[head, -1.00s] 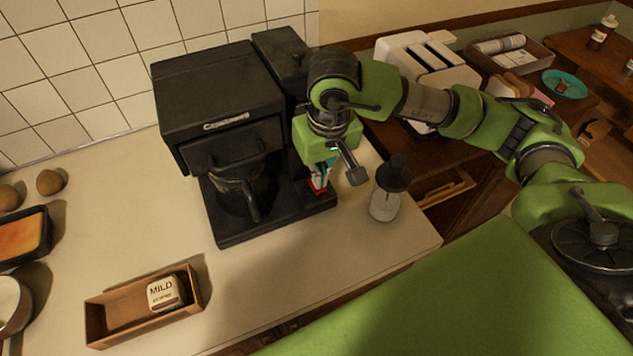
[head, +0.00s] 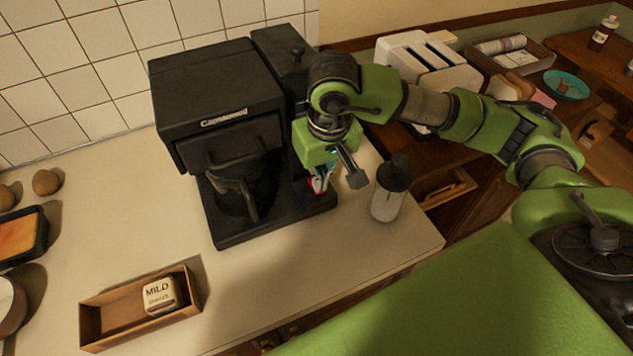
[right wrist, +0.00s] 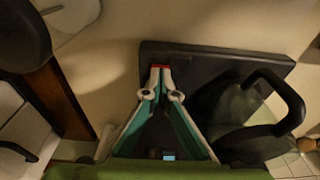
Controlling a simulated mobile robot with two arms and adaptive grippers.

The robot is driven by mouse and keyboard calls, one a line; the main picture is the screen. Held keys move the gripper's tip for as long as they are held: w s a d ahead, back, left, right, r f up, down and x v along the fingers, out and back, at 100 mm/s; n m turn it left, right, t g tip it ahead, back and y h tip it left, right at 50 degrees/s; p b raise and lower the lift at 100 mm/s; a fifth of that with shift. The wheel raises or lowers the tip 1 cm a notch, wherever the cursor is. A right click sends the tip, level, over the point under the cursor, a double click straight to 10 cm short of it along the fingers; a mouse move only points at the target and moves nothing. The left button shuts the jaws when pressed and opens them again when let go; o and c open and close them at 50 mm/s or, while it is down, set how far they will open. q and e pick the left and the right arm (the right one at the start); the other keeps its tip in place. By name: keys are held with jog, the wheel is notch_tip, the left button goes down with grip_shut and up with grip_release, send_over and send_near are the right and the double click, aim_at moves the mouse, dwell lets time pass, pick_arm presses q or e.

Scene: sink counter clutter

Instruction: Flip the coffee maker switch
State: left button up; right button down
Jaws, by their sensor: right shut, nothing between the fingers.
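The black coffee maker (head: 215,85) stands on the counter against the tiled wall, its glass carafe (head: 235,195) on the base. My right gripper (head: 319,186) is pointed down beside its right front, close to the base. In the right wrist view the fingers (right wrist: 160,75) are together with nothing between them, over the edge of the black base (right wrist: 215,60). A small red patch (right wrist: 160,67) shows right at the fingertips; I cannot tell whether it is the switch or whether the tips touch it. The carafe handle (right wrist: 285,95) is to the right. My left gripper is out of view.
A bottle with a black cap (head: 390,190) stands just right of my right gripper. A wooden box (head: 105,328) with a block marked MILD (head: 160,295) is at front left. A white toaster (head: 425,65) is behind my arm.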

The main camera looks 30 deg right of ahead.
jog(key=shift+f, duration=0.1)
jog(key=shift+r+p, duration=1.35)
jog(key=shift+r, duration=2.2)
